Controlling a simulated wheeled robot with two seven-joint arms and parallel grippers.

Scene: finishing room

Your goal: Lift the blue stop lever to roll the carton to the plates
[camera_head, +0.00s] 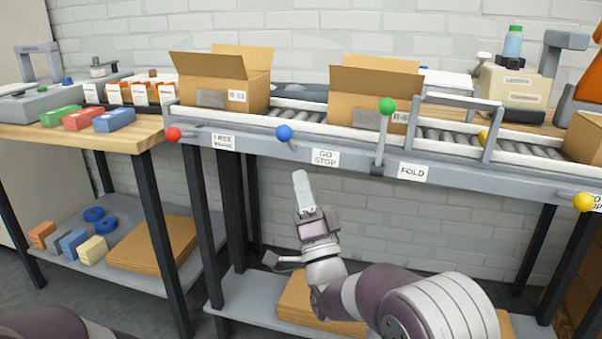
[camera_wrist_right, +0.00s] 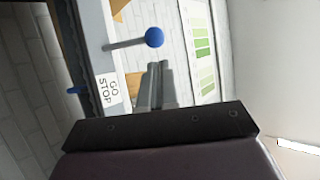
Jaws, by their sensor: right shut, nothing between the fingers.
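The blue stop lever (camera_head: 284,133) sticks out from the front rail of the conveyor, beside the "GO STOP" label (camera_head: 325,158). Its blue ball knob (camera_wrist_right: 154,37) also shows in the right wrist view, just beyond the fingertips and apart from them. My right gripper (camera_head: 301,178) is shut and empty, below and slightly right of the blue knob. An open carton (camera_head: 222,92) marked R-S3 stands on the rollers at the left, and a second open carton (camera_head: 372,92) stands further right. The plates cannot be made out for certain. My left gripper is out of view.
A red-knobbed lever (camera_head: 173,134) is at the left end of the rail. A green-knobbed lever (camera_head: 386,106) stands upright by the "FOLD" label (camera_head: 415,172). A yellow knob (camera_head: 583,202) is at the right. Side guide bars (camera_head: 462,102) rise above the rollers.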

